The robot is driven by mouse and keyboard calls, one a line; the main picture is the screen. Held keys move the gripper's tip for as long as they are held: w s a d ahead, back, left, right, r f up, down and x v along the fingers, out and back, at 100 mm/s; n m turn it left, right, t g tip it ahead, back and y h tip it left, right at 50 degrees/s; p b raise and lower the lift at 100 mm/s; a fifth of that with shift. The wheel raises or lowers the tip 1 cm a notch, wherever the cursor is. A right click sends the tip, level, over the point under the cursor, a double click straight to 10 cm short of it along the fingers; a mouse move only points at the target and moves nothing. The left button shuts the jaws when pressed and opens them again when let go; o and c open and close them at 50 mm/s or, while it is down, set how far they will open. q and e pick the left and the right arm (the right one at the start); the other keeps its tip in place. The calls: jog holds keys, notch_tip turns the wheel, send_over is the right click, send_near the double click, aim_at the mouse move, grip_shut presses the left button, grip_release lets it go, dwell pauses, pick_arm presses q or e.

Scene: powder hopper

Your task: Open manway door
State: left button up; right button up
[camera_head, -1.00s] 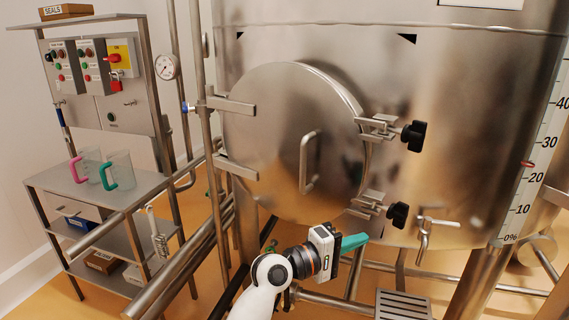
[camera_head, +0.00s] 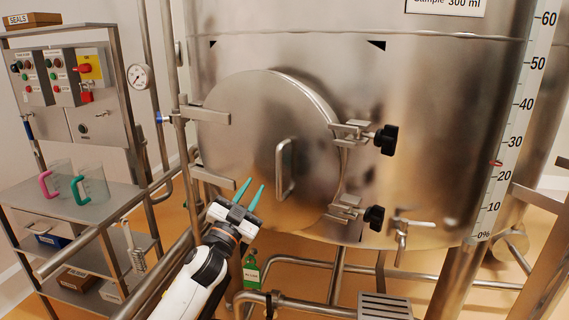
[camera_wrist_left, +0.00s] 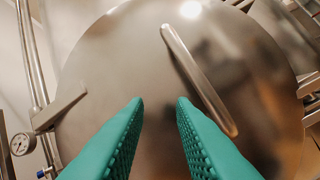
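The round steel manway door (camera_head: 250,140) is closed on the hopper front, with hinge arms at its left. Its vertical bar handle (camera_head: 285,168) stands right of the door's middle. Two clamps with black knobs, an upper (camera_head: 385,139) and a lower (camera_head: 374,217), sit at the door's right edge. My left gripper (camera_head: 251,193) is open and empty, with teal fingers pointing up in front of the door, left of and below the handle. In the left wrist view the open fingers (camera_wrist_left: 160,103) face the door (camera_wrist_left: 110,70), and the handle (camera_wrist_left: 200,80) lies up and right. My right gripper is not in view.
A steel rack (camera_head: 90,207) with clear jugs and a control panel (camera_head: 60,85) stands at the left. A sample valve (camera_head: 402,235) projects below the lower clamp. Pipes run below the hopper, with a green bottle (camera_head: 251,270) near my left arm.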

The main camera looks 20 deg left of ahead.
aim_at(277, 166)
pick_arm(q)
jog(key=s+d+r+m+g+h, duration=0.25)
jog(key=m+h, duration=0.25)
jog(key=m, duration=0.8)
jog(key=s+d+r+m+g+h, duration=0.15)
jog(key=r+m+h, duration=0.3)
jog(key=m, duration=0.95)
jog(key=w+m+y+p, duration=0.1)
jog(key=w+m, duration=0.1)
jog(key=w, duration=0.1)
jog(key=w+f+m+g+y+p, duration=0.1)
jog(key=w+m+p, duration=0.1)
jog(key=w, duration=0.2)
jog(key=w+m+g+y+p, duration=0.1)
jog(key=w+m, duration=0.2)
jog(key=shift+w+d+f, duration=0.15)
jog(key=shift+d+f, duration=0.05)
jog(key=shift+d, duration=0.15)
jog(key=shift+w+d+f+p, duration=0.15)
jog(key=shift+w+d+p, duration=0.15)
jog(key=shift+w, duration=0.3)
jog(key=shift+a, duration=0.1)
grip_shut()
